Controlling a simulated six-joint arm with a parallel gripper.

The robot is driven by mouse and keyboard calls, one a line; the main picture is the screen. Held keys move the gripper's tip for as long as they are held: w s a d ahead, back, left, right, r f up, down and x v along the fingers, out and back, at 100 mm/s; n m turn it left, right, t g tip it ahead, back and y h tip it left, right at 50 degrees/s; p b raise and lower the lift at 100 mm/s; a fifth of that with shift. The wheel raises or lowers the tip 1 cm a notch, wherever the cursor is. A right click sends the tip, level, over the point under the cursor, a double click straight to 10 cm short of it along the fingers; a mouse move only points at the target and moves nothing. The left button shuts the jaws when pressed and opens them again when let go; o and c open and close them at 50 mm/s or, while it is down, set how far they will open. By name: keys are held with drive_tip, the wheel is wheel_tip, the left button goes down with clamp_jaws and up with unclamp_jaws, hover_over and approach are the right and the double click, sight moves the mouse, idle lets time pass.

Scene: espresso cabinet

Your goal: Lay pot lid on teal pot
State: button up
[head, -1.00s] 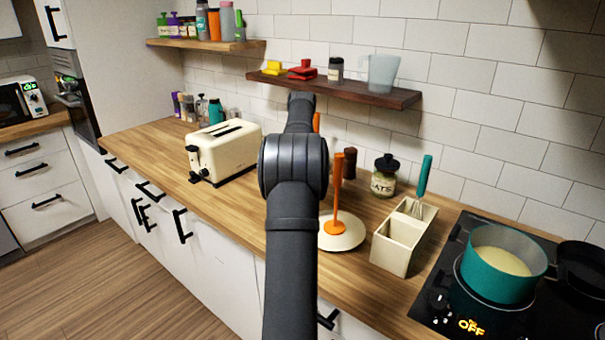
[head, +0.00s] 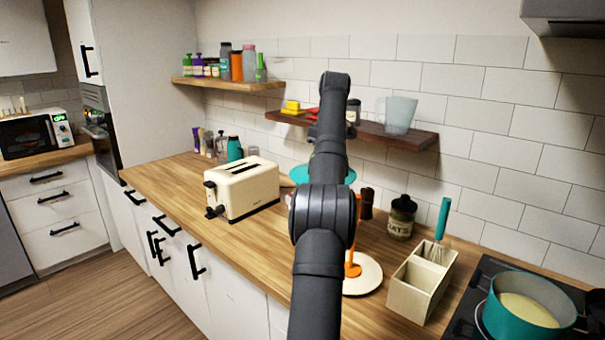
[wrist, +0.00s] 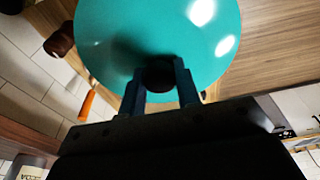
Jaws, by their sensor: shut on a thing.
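The teal pot lid (wrist: 150,40) fills the upper middle of the wrist view. My gripper (wrist: 160,76) is shut on its dark round knob, with one finger on each side. In the head view the lid (head: 299,174) shows on both sides of my arm, held up above the counter behind the toaster's right end; the gripper is hidden there. The teal pot (head: 507,322) stands on the black hob at the lower right, open, with a pale inside. The lid is well to the left of the pot.
A cream toaster (head: 241,187) is left of my arm. Between arm and pot stand an orange holder on a white base (head: 366,280), a cream utensil box (head: 408,300) with a whisk, and a jar (head: 401,218). A dark shelf (head: 410,137) hangs above.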

drive_tip(key=s+d+r, duration=0.5)
drive_tip(key=d, duration=0.3)
drive_tip(key=s+d+f+m+h, duration=0.1)
drive_tip(key=s+d+m, duration=0.45)
drive_tip(key=d, duration=0.45)
drive_tip(key=s+d+f+m, duration=0.1)
drive_tip(key=s+d+m, duration=0.4)
drive_tip(key=d, duration=0.5)
drive_tip(key=s+d+f+m+h, duration=0.1)
drive_tip(key=s+d+m, duration=0.2)
drive_tip(key=s+d, duration=0.55)
drive_tip(key=s+d+f+m, duration=0.1)
drive_tip(key=s+d+f, duration=0.8)
drive_tip(key=f, duration=0.4)
drive_tip(key=shift+s+d+f, duration=0.15)
drive_tip(key=shift+s+d, duration=0.15)
drive_tip(key=shift+d, duration=0.3)
drive_tip(key=shift+f, duration=2.7)
drive_tip(key=shift+f, duration=0.85)
drive_tip(key=o, duration=1.8)
drive_tip(key=shift+c, duration=0.2)
